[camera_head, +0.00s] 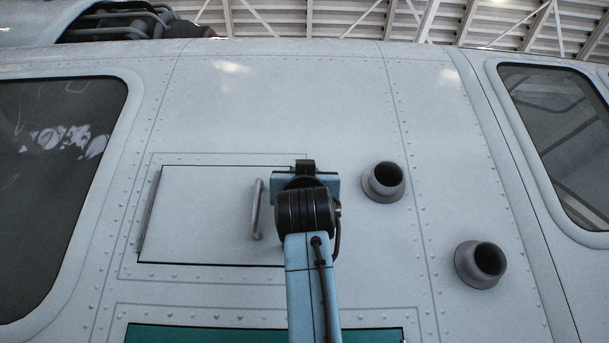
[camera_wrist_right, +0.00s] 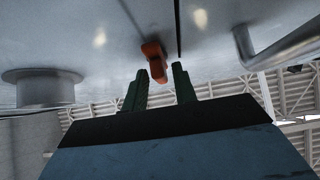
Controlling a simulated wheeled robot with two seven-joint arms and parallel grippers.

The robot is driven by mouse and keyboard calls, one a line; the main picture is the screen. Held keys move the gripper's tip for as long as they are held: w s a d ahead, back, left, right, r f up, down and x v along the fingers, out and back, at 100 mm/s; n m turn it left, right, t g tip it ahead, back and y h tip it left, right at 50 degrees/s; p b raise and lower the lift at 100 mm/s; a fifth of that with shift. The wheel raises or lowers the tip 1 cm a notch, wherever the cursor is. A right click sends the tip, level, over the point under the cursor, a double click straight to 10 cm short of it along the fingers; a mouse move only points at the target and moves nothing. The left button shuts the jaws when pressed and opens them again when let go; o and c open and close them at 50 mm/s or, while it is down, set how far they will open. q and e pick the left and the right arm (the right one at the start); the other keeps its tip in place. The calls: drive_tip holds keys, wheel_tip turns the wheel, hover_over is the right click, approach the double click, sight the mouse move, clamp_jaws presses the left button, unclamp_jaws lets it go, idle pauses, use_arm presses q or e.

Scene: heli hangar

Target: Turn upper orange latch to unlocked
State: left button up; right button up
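The orange latch (camera_wrist_right: 154,60) sits on the pale fuselage skin near a dark panel seam in the right wrist view. My right gripper (camera_wrist_right: 160,68) has two green fingers standing apart, with the latch between or just beyond their tips; contact cannot be told. In the head view my right arm reaches up to the right edge of a closed, pale rectangular panel (camera_head: 200,215), and its wrist hides the latch and the fingers. My left gripper is in neither view.
A grey handle (camera_head: 257,210) stands out from the panel, left of my wrist; it also shows in the wrist view (camera_wrist_right: 285,45). Two round pipes, upper (camera_head: 384,182) and lower (camera_head: 481,264), protrude to the right. A green area (camera_head: 230,334) lies below. Windows flank both sides.

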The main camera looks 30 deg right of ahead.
drive_tip(key=shift+o, duration=0.5)
drive_tip(key=shift+f, duration=0.1)
drive_tip(key=b+v, duration=0.6)
drive_tip(key=v, duration=0.7)
